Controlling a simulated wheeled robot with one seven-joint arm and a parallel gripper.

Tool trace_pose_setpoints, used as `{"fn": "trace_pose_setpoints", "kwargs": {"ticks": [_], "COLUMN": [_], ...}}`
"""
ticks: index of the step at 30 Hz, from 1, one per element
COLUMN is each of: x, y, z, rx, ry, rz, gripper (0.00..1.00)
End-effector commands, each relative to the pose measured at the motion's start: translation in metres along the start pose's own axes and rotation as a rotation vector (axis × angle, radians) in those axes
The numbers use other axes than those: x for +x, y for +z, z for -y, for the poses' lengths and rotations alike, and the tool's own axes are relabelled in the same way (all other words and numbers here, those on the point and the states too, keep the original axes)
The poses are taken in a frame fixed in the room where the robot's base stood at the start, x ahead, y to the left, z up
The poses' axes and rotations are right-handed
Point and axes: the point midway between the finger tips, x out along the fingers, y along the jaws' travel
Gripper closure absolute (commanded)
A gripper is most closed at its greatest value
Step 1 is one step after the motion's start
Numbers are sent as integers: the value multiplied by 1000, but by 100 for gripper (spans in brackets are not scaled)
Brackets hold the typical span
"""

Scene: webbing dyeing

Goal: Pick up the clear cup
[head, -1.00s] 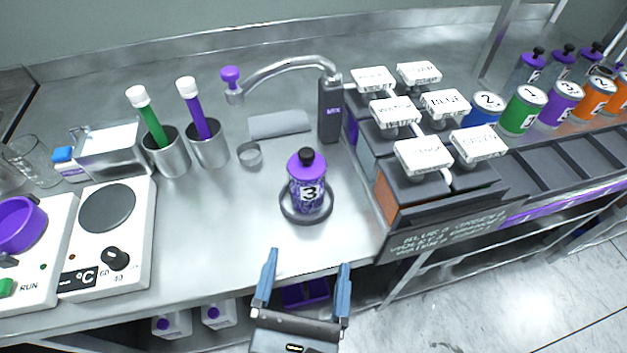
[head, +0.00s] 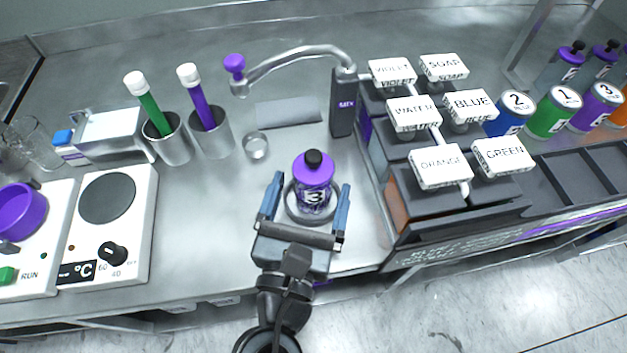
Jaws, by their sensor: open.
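A small clear cup (head: 255,146) stands on the steel counter, left of the tap body and below the spout. My gripper (head: 308,190) is open, with its blue fingers spread. It lies nearer to me and to the right of the cup, clearly apart from it. Between the fingers in the picture is a purple bottle marked 3 (head: 313,182), standing in a dark ring. I cannot tell whether the fingers are above the bottle or beside it. Nothing is held.
A tap (head: 343,100) arches behind the cup, with a grey roll (head: 288,113) nearby. Metal cups with green and purple tubes (head: 212,135) stand to the left, beside a hotplate (head: 107,225). Labelled dye boxes (head: 440,166) fill the right. Taller clear glasses (head: 40,150) stand far left.

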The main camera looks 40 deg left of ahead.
Motion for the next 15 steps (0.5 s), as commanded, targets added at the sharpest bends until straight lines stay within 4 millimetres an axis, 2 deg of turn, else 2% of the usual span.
{"fn": "trace_pose_setpoints", "kwargs": {"ticks": [3, 6, 14, 15], "x": [17, 24, 26, 26], "y": [2, 0, 0, 0], "z": [0, 0, 1, 1], "rx": [0, 0, 1, 1], "ry": [-1, 0, -1, 0], "rz": [2, 0, 0, 0], "gripper": [10, 10, 10, 13]}}
